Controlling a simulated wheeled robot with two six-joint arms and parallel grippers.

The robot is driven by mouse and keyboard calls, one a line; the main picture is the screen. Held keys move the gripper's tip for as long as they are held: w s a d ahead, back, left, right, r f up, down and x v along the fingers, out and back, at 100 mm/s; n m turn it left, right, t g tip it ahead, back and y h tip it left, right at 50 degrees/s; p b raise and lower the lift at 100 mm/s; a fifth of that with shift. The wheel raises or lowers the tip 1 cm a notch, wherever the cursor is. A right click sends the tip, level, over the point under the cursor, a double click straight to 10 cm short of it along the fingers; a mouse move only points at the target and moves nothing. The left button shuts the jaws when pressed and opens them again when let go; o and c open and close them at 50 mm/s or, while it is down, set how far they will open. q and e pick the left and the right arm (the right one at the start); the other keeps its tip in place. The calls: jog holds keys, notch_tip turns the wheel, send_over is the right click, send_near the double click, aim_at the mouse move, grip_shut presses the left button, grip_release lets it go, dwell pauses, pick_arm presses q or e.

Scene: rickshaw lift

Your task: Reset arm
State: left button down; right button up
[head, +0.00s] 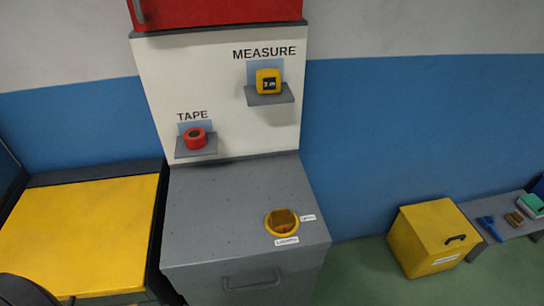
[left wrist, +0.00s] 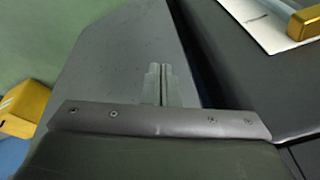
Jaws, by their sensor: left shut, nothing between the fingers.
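My left gripper (left wrist: 160,85) shows in the left wrist view, with its two grey fingers together and nothing between them. Beyond the fingers lies a grey flat surface, and I cannot tell how far apart they are. A dark rounded part at the lower left corner of the head view looks like part of my own arm. My right gripper is in neither view.
A grey cabinet (head: 215,205) bears an orange round fixture (head: 282,222). Red tape (head: 195,139) and a yellow measure (head: 268,81) sit on small shelves. A yellow-topped table (head: 80,230) stands left. A yellow box (head: 433,240) and low bench (head: 505,230) stand right.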

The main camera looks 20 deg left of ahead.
pick_arm(q)
jog(key=s+f+b, duration=0.4)
jog(key=s+f, duration=0.4)
jog(key=f, duration=0.8)
jog(key=s+d+f+g+b, duration=0.1)
jog(key=s+f+b, duration=0.4)
jog(key=f, duration=1.1)
jog(key=s, duration=0.3)
jog(key=shift+s+d+g+h+b, duration=0.15)
jog(key=shift+s+g+h+b, duration=0.1)
jog(key=shift+g+h+b, duration=0.05)
